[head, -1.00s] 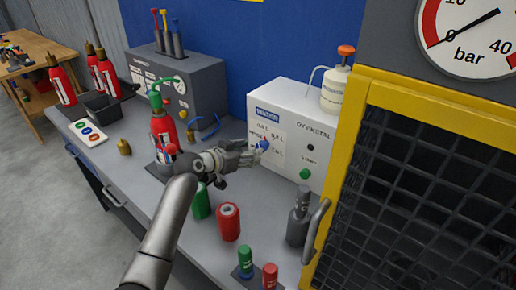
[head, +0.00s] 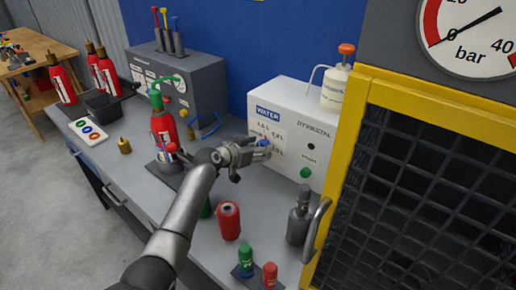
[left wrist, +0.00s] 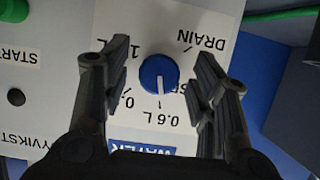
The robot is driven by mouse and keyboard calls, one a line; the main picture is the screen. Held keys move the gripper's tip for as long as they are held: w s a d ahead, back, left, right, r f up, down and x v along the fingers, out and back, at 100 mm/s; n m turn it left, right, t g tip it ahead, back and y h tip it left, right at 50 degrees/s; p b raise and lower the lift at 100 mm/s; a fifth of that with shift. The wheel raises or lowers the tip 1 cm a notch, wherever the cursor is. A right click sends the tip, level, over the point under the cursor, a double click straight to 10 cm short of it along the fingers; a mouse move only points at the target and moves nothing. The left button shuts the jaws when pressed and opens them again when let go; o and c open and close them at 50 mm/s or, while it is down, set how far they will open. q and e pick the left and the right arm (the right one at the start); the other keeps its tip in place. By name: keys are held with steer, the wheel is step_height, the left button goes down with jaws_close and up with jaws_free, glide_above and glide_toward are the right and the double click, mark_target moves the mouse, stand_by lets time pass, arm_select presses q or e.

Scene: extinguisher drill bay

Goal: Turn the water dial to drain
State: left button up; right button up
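The blue water dial (left wrist: 158,77) is on the front of the white water box (head: 290,111). In the left wrist view the labels are upside down, and the dial's white mark points down near the 0.6 L label (left wrist: 174,118). The DRAIN label (left wrist: 214,40) is at upper right of the dial. My left gripper (left wrist: 160,72) is open, with one finger on each side of the dial and a visible gap on both sides. In the head view the gripper (head: 262,148) is at the box's front and partly covers the dial. My right gripper is not in view.
A green button (head: 305,173) is on the box to the right. A grey cylinder (head: 299,218) and a red cylinder (head: 229,221) stand on the bench in front. A red extinguisher (head: 163,135) stands left of my arm. A yellow-framed mesh cage (head: 425,105) bounds the right.

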arm_select(q)
steer(key=c, duration=1)
steer(key=shift+o, duration=0.2)
steer(key=shift+a+f+n+g+h+b, duration=0.1)
steer(key=shift+n+g+h+b, duration=0.25)
steer(key=shift+n+h+b, duration=0.8)
steer(key=shift+n+g+h+b, duration=0.35)
steer(key=shift+n+b, duration=0.9)
steer(key=shift+b, duration=1.3)
steer(key=o, duration=1)
steer(key=shift+a, duration=0.1)
